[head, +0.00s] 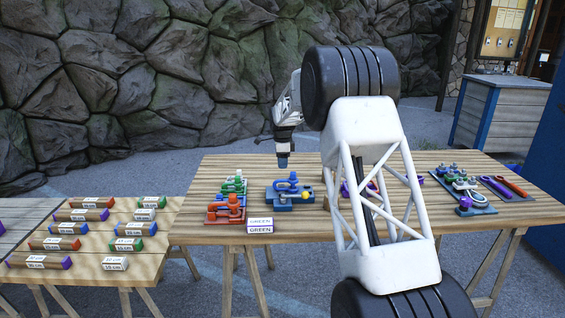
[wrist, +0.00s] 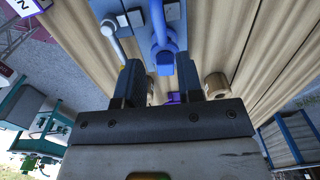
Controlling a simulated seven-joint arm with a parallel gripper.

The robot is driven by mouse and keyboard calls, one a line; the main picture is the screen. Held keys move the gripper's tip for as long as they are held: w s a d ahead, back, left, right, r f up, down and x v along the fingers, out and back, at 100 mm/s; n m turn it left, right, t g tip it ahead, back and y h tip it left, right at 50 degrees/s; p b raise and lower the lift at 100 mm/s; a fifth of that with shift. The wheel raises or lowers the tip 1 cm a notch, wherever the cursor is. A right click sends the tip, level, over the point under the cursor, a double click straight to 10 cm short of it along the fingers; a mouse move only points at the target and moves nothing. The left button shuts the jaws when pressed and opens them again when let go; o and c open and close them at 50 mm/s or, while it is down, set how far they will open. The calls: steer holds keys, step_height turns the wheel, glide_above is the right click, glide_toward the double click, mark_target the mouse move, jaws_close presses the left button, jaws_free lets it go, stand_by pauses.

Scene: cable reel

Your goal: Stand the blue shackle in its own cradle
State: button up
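The blue shackle (head: 293,184) rests on or just above a blue cradle block (head: 290,199) in the middle of the table; I cannot tell how it is seated. My gripper (head: 284,163) hangs above it, pointing down. In the wrist view, my gripper (wrist: 160,72) is open, with one dark finger on each side. The shackle (wrist: 163,45) reaches into the space between the fingertips, and gaps show on both sides of it. The blue base (wrist: 142,14) shows at the top of that view.
A red-orange shackle and block (head: 225,209) and a green set (head: 234,185) stand at left, behind a GREEN label (head: 260,226). A silver rod (wrist: 116,42) lies beside the left finger. Purple parts (head: 348,188) are partly hidden by my arm.

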mark_target(282, 179)
steer(key=shift+f, duration=0.2)
steer(key=shift+f, duration=3.75)
jaws_close()
steer(key=shift+r, duration=0.25)
steer(key=shift+r, duration=2.3)
